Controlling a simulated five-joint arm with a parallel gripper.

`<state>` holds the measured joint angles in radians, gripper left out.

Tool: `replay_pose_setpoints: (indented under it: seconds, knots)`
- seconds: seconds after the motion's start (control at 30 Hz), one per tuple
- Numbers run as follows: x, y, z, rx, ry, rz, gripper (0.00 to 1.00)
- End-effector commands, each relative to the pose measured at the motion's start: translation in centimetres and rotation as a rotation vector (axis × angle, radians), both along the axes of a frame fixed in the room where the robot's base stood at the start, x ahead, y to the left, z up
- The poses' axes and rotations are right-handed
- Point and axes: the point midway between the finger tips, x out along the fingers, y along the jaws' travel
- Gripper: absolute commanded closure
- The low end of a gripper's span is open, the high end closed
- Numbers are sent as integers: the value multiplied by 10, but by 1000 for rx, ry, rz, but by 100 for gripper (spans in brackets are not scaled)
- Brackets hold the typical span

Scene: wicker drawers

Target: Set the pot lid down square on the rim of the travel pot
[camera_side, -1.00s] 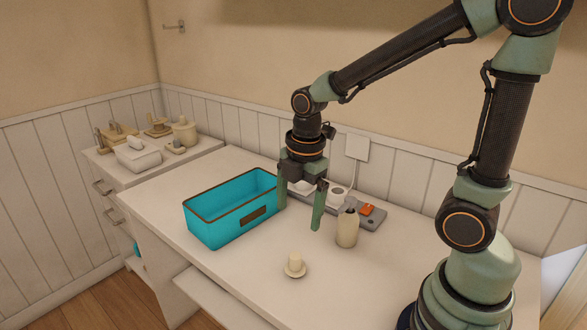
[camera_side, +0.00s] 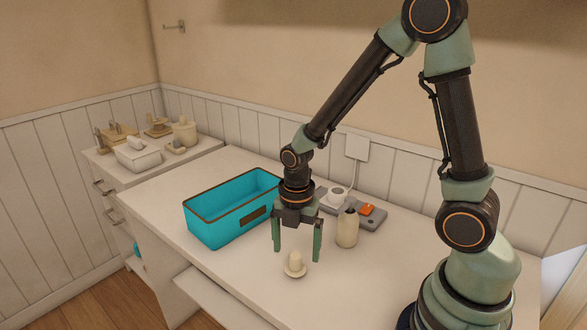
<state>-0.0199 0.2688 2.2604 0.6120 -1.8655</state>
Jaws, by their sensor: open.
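A small cream lid-like disc with a tall knob (camera_side: 295,264) lies on the white table near its front edge. It looks like the pot lid. My gripper (camera_side: 297,254) points straight down over it, open. One finger shows on each side of the knob, apart from it, and the fingertips appear around knob height. A cream upright container (camera_side: 347,229), which looks like the travel pot, stands to the right and farther back.
A turquoise basket with a brown rim (camera_side: 213,230) stands left of my gripper. A grey power strip (camera_side: 373,219) with an orange switch lies behind the container, with a white plug. A side cabinet (camera_side: 101,157) at the back left holds several cream and wooden items.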

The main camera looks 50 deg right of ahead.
Motion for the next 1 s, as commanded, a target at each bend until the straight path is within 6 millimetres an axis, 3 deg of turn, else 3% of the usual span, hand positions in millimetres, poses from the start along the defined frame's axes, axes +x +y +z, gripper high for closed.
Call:
replay_pose_setpoints:
  seconds: [0.33,0.7,0.93,1.0]
  knots:
    - [3,0,-41,0,4,-1,6]
    - [3,0,-47,0,0,-1,6]
    - [3,0,-47,0,0,-1,93]
    - [3,0,-47,0,0,-1,94]
